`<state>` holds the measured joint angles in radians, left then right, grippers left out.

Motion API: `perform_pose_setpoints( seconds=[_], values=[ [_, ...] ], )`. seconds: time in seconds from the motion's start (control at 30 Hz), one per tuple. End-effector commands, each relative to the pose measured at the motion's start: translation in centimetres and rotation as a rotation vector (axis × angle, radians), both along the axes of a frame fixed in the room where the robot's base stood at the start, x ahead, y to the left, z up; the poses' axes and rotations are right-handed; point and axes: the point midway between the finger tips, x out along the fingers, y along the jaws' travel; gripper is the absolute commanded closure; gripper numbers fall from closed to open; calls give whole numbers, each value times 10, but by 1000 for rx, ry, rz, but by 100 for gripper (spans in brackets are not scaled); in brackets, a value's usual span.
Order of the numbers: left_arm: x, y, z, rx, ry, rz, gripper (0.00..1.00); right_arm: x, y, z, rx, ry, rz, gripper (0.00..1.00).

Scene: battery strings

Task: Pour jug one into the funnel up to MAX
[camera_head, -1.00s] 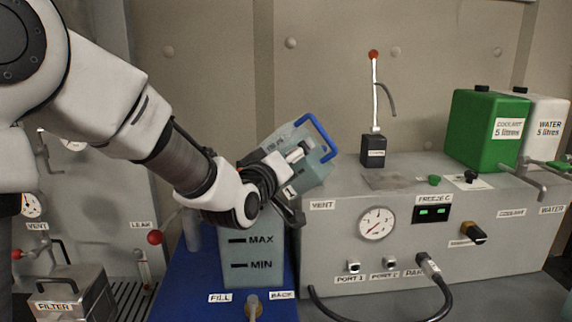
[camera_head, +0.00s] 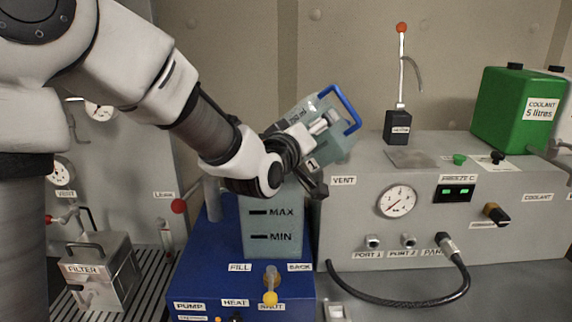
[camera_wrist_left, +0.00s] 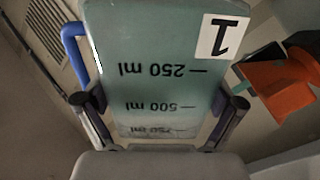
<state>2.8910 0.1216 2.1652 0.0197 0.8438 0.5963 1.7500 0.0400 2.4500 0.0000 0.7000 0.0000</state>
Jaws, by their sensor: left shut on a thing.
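Jug one (camera_head: 340,148) is a translucent grey-green jug with a blue handle and a "1" label. My left gripper (camera_head: 303,160) is shut on it and holds it tilted above the tank. In the left wrist view the jug (camera_wrist_left: 155,50) is between the two fingers, with upside-down 250, 500 and 750 ml marks. The orange funnel (camera_wrist_left: 285,88) shows right of the jug there; in the head view my arm hides it. The tank (camera_head: 272,222), with MAX and MIN marks, stands on the blue unit. I cannot tell its liquid level. My right gripper is out of view.
The grey console (camera_head: 420,235) with a gauge stands close on the right, carrying a green coolant can (camera_head: 505,112) and a black box with a red-tipped rod (camera_head: 398,127). A filter box (camera_head: 100,270) is at left. A black hose (camera_head: 400,300) lies in front of the console.

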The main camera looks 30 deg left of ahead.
Motion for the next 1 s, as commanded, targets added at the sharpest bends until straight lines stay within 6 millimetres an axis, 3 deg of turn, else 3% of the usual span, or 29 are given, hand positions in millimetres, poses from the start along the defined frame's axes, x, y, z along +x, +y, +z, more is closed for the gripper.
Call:
perform_pose_setpoints(
  seconds=[0.37, 1.0],
  values=[
    [0, 1, 12, -110, -9, 0, 62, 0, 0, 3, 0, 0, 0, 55],
    [0, 0, 12, -113, -9, 0, 62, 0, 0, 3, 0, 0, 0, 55]
  ],
)
